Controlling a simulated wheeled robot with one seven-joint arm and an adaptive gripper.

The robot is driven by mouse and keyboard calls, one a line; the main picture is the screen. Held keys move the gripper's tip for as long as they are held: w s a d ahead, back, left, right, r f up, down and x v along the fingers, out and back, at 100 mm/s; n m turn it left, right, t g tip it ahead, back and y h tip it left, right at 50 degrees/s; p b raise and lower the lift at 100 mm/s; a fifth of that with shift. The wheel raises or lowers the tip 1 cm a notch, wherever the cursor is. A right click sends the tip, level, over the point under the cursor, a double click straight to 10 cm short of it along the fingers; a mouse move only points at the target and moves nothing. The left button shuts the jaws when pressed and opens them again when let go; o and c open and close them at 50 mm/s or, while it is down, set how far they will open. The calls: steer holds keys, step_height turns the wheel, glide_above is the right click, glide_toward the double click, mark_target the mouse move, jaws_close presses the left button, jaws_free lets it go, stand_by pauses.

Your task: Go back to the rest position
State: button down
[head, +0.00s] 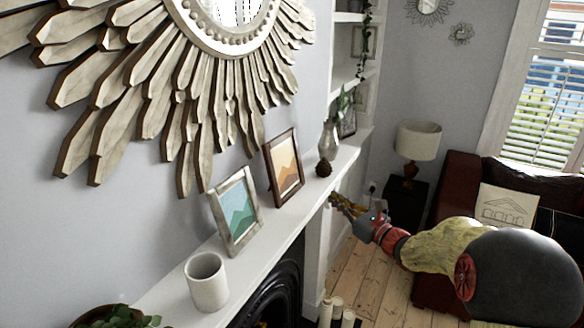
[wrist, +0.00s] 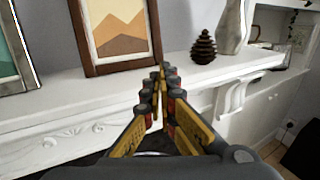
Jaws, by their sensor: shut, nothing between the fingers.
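My gripper (head: 336,201) is in front of the white mantelpiece (head: 226,248), at the end of my arm reaching in from the right in the head view. In the wrist view my gripper (wrist: 161,72) shows from behind, its yellow and black fingers closed together and empty. The fingertips are in front of the mantel edge, below and between a brown-framed picture (wrist: 121,32) and a dark pine-cone-shaped ornament (wrist: 203,48). I cannot tell whether they touch the mantel.
On the mantel stand a white cup (head: 207,283), a teal picture (head: 237,212), and a grey vase (head: 328,141). A fireplace (head: 270,292) is below. A red sofa (head: 455,178) and a lamp (head: 417,142) stand at right. Floorboards (head: 366,278) are clear between.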

steer(key=s+a+f+n+g+y, duration=0.1)
steer(key=s+a+f+n+g, duration=0.4)
steer(key=s+f+n, duration=0.15)
steer(key=s+a+f+n+g+h, duration=0.1)
steer(key=s+a+f+n+g, duration=0.15)
steer(key=s+n, duration=0.4)
steer(key=s+a+f+n+g, duration=0.1)
steer(key=s+f+n+g, duration=0.2)
steer(key=s, duration=0.6)
steer(key=s+d+r+n+g+h, duration=0.1)
steer(key=s+d+n+h, duration=0.2)
steer(key=s+n, duration=0.35)
steer(key=s+d+r+n+g+h, duration=0.2)
steer(key=s+d+n+h, duration=0.1)
steer(key=s, duration=0.7)
steer(key=s+d+r+n+t+h+b, duration=0.1)
steer(key=s+r+n+t+h, duration=0.2)
steer(key=r, duration=0.4)
steer(key=shift+s+d+r+n, duration=0.3)
steer(key=shift+s+n, duration=0.35)
steer(key=shift+s, duration=0.5)
steer(key=shift+t, duration=0.25)
